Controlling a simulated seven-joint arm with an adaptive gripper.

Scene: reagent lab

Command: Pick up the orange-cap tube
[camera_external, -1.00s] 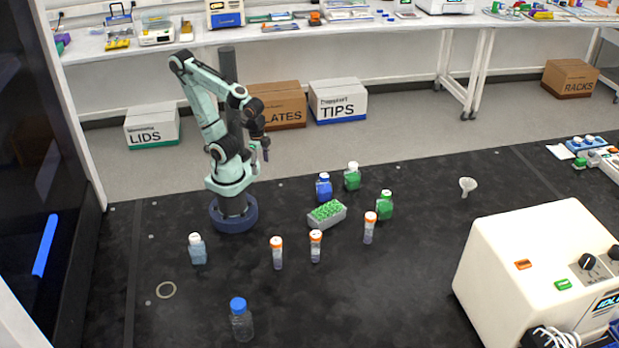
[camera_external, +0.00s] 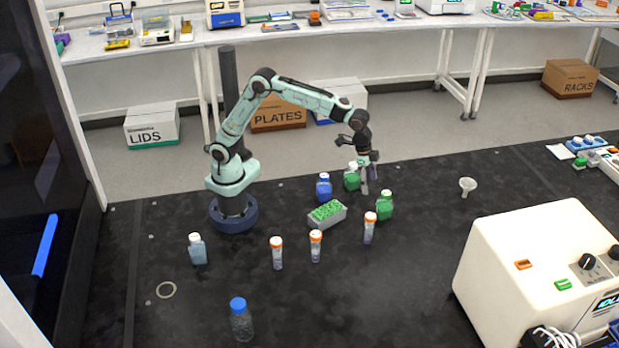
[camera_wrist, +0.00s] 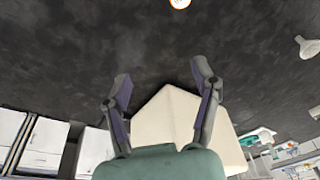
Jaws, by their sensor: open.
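Three orange-cap tubes with purple lower parts stand upright on the black bench in the external view: a left tube (camera_external: 277,254), a middle tube (camera_external: 315,247) and a right tube (camera_external: 369,229). My gripper (camera_external: 370,190) is open and empty, pointing down above the bench, behind the right tube and near the green bottles. In the wrist view my gripper (camera_wrist: 160,88) has its two fingers spread wide with nothing between them. An orange-rimmed white cap (camera_wrist: 180,3) shows at the top edge there; I cannot tell which tube it belongs to.
Close by stand a green bottle (camera_external: 385,206), another green bottle (camera_external: 352,178), a blue bottle (camera_external: 324,187) and a grey rack with green tops (camera_external: 327,214). A white funnel (camera_external: 467,186) and a large cream machine (camera_external: 530,270) are to the right. The front middle bench is mostly clear.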

